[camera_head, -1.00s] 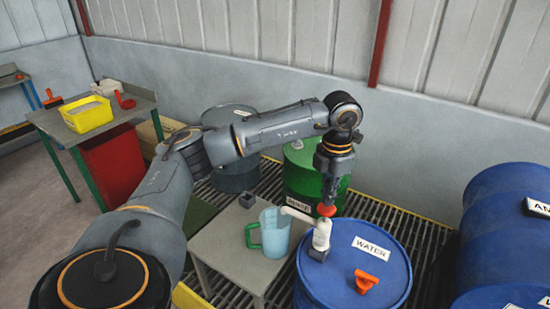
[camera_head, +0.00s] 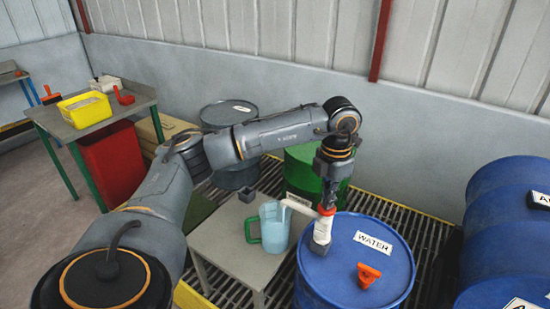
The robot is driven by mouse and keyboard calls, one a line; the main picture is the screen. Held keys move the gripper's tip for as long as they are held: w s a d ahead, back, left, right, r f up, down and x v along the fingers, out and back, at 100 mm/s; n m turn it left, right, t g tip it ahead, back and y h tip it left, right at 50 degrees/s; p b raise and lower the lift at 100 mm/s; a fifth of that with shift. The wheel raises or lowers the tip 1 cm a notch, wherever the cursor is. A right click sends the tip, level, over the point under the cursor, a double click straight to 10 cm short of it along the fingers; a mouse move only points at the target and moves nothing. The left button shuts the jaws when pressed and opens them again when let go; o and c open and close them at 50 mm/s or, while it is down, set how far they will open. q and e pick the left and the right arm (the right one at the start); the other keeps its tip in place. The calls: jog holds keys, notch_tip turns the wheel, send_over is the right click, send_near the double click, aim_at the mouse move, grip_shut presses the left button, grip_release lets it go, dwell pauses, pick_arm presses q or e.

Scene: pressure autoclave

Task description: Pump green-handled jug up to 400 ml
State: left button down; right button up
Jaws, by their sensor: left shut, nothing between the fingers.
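The green-handled jug (camera_head: 274,228) stands upright on the small grey table, its handle to the left. It looks light blue; I cannot read its level or marks. The blue drum labelled WATER (camera_head: 345,275) stands to its right. A white pump (camera_head: 322,232) with a red knob (camera_head: 327,210) rises from the drum's left side, its spout reaching left over the jug. My left gripper (camera_head: 328,203) points down, shut and empty, at the red knob and seems to touch it from above. My right gripper is not in view.
An orange bung (camera_head: 368,275) sits on the water drum's lid. More blue drums (camera_head: 510,225) stand at the right. Green (camera_head: 303,170) and grey (camera_head: 232,176) drums stand behind my left arm.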

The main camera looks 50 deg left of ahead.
pick_arm(q)
jog(key=shift+f, duration=0.4)
jog(key=shift+r, duration=0.2)
jog(key=shift+r+p, duration=1.65)
jog(key=shift+r, duration=0.7)
jog(key=shift+f, duration=0.1)
jog(key=shift+f+b, duration=1.7)
jog(key=shift+f, duration=0.7)
jog(key=shift+r+p, duration=1.65)
jog(key=shift+r, duration=0.85)
